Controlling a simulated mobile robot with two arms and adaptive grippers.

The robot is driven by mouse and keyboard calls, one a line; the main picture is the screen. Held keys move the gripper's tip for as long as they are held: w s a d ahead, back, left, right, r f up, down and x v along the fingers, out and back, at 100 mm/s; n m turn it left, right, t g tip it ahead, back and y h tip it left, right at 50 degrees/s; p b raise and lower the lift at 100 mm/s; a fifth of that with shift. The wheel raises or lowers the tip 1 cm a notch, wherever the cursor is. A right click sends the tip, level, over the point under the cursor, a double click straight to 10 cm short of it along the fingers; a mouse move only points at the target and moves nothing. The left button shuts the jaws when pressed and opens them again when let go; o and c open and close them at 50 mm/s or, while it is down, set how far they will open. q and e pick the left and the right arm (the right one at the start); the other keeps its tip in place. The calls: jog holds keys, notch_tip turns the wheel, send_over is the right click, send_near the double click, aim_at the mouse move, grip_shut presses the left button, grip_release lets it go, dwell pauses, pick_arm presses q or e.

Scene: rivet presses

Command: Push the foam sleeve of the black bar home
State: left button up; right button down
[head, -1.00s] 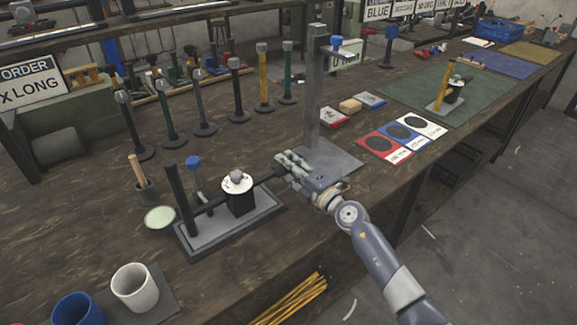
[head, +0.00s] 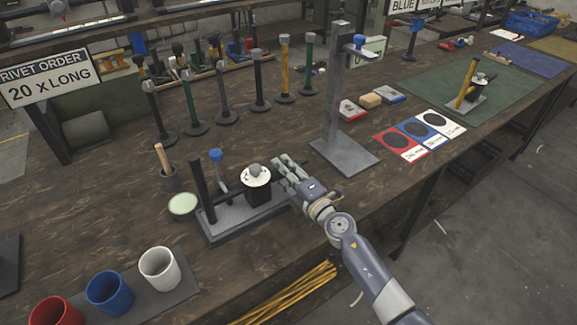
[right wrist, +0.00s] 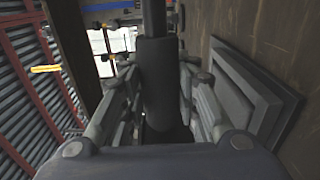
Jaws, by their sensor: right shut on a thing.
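The black-bar press stands on a grey base plate (head: 240,226) near the table's front edge, with a black post (head: 201,188) at its left end. A black block (head: 258,192) with a white round top (head: 256,175) stands on the plate. My right gripper (head: 287,171) is at the right end of the press, close beside the block, its fingers closed around the bar. In the right wrist view the thicker dark foam sleeve (right wrist: 155,85) lies between the fingers, with the thinner bar (right wrist: 153,18) running out beyond it. The sleeve's seating is hidden. My left gripper is out of view.
A tall grey stand (head: 335,110) rises just right of my right gripper. A row of upright coloured levers (head: 259,80) stands behind.

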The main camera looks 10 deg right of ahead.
jog(key=c, duration=1.2)
grip_release()
jog(key=shift+a, duration=0.15)
jog(key=v, duration=1.1)
jog(key=shift+s+d, duration=0.25)
jog(key=shift+s, duration=0.25)
